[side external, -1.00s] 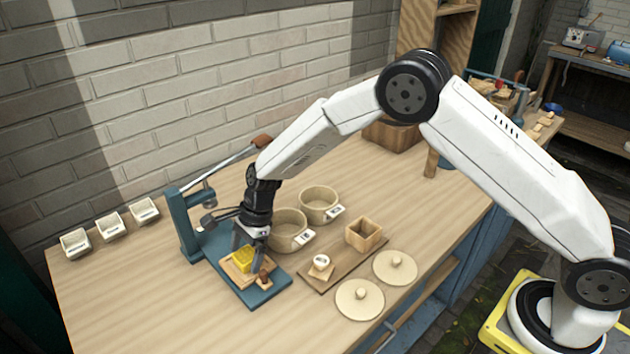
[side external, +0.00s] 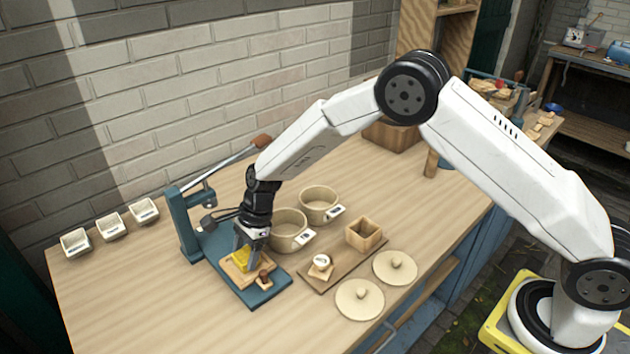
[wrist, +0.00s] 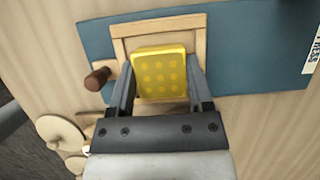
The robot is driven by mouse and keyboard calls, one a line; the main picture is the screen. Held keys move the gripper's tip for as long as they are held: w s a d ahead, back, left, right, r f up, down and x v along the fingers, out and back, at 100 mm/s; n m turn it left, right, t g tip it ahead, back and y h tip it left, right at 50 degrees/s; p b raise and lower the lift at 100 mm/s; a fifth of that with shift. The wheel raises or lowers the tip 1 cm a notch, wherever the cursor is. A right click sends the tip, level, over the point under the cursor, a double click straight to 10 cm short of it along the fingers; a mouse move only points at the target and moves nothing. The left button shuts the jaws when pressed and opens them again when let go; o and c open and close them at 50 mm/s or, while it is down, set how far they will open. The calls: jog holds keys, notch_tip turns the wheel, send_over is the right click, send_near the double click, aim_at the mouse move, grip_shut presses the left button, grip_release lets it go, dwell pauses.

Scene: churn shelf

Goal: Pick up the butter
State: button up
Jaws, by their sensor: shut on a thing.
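The butter (side external: 241,259) is a yellow block with a dotted top, on the blue press base at the left of the side view. In the wrist view the butter (wrist: 161,74) sits between the two fingers, in front of a square wooden frame (wrist: 203,42). My gripper (side external: 245,256) points down over the press base and is shut on the butter, one finger on each side. The wrist view shows my gripper (wrist: 160,92) with its fingers along the butter's sides. I cannot tell whether the butter still touches the wood below it.
The blue press (side external: 184,226) with its long lever stands just left of my gripper. Two round tubs (side external: 287,229) are behind to the right. A board with a small wooden box (side external: 364,235) and two round lids (side external: 360,300) lie right. The front left tabletop is clear.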

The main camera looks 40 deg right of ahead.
jog(key=shift+r, duration=0.1)
jog(key=shift+r, duration=0.85)
jog(key=shift+s+d+r, duration=0.75)
jog(key=shift+s+r, duration=1.1)
jog(key=shift+s, duration=0.35)
jog(key=shift+s+d+r, duration=0.75)
jog(key=shift+s+r, duration=1.1)
jog(key=shift+s, duration=0.4)
jog(key=shift+s+d+r, duration=0.75)
jog(key=shift+s+r, duration=1.1)
jog(key=shift+s, duration=0.35)
jog(key=w+d+f+m, duration=0.1)
jog(key=w+d, duration=0.1)
jog(key=w, duration=0.3)
jog(key=w+d+f+m+t, duration=0.1)
jog(key=w+d+f+m, duration=0.1)
jog(key=w, duration=0.3)
jog(key=w+d+f+m, duration=0.2)
jog(key=w+d, duration=0.2)
jog(key=w, duration=0.1)
jog(key=shift+w+d+t, duration=0.1)
jog(key=shift+w+t, duration=0.15)
jog(key=shift+t, duration=0.15)
